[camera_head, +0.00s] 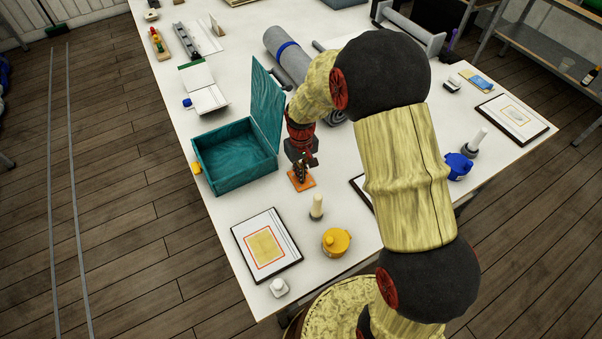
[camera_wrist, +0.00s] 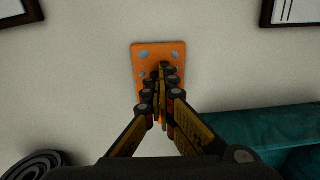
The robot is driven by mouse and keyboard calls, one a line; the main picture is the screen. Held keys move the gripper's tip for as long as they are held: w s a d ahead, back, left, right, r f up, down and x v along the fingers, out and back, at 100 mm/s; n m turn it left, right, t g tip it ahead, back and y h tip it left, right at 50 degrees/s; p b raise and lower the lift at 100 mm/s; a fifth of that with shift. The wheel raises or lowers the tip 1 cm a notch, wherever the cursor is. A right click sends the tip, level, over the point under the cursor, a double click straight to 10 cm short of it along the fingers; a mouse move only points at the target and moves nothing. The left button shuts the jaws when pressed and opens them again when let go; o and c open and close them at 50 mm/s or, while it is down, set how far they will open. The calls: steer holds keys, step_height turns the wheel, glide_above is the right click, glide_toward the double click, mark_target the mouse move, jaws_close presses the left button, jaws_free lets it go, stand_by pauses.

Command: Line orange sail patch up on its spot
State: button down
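The orange sail patch (camera_wrist: 143,68) is a flat rectangular plate with several grey eyelets near its corners. In the head view the patch (camera_head: 302,184) is below my gripper (camera_head: 299,174), to the right of the teal box. In the wrist view my gripper (camera_wrist: 160,85) points down at the middle of the patch. Its fingers are close together and appear shut on the patch's raised middle, which they mostly hide. I cannot tell whether the patch touches the table. A framed sheet with an orange-outlined tan square (camera_head: 265,249) lies at the near left.
The open teal box (camera_head: 235,160) with its raised lid stands left of my gripper. A cream peg (camera_head: 317,206) and a yellow pot (camera_head: 336,241) stand nearer the front. Another framed sheet (camera_head: 514,117) lies at the right. White table between box and near-left sheet is clear.

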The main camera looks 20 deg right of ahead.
steer(key=shift+r+p, duration=1.75)
steer(key=shift+r, duration=0.85)
steer(key=c, duration=2.3)
jaws_free()
steer(key=shift+c, duration=0.2)
steer(key=shift+o, duration=1.1)
step_height(320, 180, up, 12)
steer(key=shift+f, duration=0.1)
